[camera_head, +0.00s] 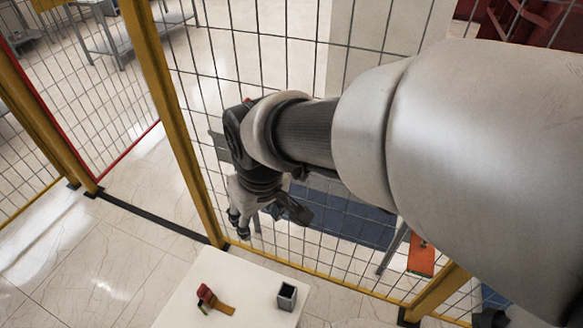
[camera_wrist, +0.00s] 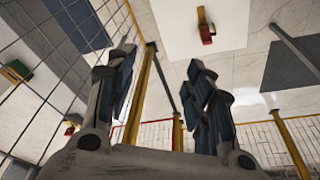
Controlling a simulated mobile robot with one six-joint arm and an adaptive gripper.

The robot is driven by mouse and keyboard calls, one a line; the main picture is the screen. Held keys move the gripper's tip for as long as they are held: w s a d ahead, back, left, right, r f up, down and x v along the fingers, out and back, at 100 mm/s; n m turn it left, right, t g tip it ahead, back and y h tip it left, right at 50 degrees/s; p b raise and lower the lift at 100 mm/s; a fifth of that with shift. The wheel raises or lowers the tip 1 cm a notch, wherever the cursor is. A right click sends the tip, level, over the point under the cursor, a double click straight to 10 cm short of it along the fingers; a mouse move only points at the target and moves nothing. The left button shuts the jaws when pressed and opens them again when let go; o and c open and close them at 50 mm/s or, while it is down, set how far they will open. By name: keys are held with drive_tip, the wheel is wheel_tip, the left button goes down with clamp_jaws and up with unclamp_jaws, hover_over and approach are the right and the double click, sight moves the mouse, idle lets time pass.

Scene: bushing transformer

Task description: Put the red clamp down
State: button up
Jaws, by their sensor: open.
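The red clamp (camera_head: 205,295) lies on the white table (camera_head: 185,311) at the bottom of the head view, with a yellow-brown part sticking out to its right. It also shows small at the top of the wrist view (camera_wrist: 207,36). My gripper (camera_head: 240,224) is above and beyond the table's far edge in the head view, beside the mesh fence and apart from the clamp. In the wrist view my gripper (camera_wrist: 163,82) has its two fingers spread wide, with nothing between them.
A small dark grey open box (camera_head: 287,296) stands on the table to the right of the clamp. Bare tabletop lies between them. A wire mesh fence with yellow posts (camera_head: 175,120) runs close behind the table and my arm. An orange object (camera_head: 421,259) shows beyond the fence at right.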

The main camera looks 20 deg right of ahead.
drive_tip(key=s+d+r+m+t, duration=0.1)
drive_tip(key=s+d+r+m, duration=0.2)
drive_tip(key=s+d+r, duration=0.2)
drive_tip(key=s+d, duration=0.3)
drive_tip(key=s, duration=0.4)
drive_tip(key=shift+m+t+h, duration=0.3)
drive_tip(key=shift+m+t, duration=0.1)
idle(0.5)
